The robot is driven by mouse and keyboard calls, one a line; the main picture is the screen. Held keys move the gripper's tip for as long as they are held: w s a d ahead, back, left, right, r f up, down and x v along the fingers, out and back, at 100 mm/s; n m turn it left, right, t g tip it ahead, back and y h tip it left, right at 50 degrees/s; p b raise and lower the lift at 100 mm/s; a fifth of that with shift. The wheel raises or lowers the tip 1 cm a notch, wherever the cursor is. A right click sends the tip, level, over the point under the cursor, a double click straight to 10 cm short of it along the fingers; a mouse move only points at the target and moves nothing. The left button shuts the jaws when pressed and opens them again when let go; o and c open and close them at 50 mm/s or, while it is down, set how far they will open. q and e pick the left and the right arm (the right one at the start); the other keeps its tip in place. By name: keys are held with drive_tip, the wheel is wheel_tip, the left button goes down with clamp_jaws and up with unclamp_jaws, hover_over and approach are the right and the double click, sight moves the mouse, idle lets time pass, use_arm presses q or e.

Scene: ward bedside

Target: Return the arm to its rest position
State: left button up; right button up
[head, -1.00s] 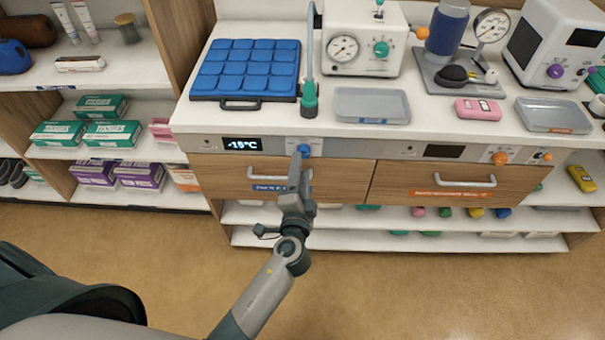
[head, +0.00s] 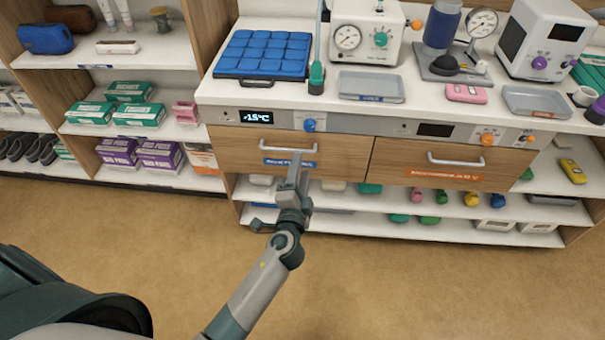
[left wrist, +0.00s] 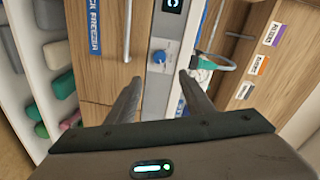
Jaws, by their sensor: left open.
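My left gripper (head: 297,168) is in front of the left drawer (head: 240,146) of the counter in the head view. Its arm comes up from the bottom of the picture. In the left wrist view the two fingers of my left gripper (left wrist: 155,92) are spread apart with nothing between them. The blue knob (left wrist: 159,57) on the control panel shows beyond them, apart from the fingers. That blue knob (head: 310,125) also shows in the head view, right of a display reading -15°C (head: 256,118). My right gripper is in neither view.
The drawer's handle (head: 288,147) is close to the left gripper. The counter holds a blue padded pack (head: 262,55), a grey tray (head: 370,86) and several devices. Shelves with boxes (head: 140,114) stand at the left. The floor (head: 400,290) in front is clear.

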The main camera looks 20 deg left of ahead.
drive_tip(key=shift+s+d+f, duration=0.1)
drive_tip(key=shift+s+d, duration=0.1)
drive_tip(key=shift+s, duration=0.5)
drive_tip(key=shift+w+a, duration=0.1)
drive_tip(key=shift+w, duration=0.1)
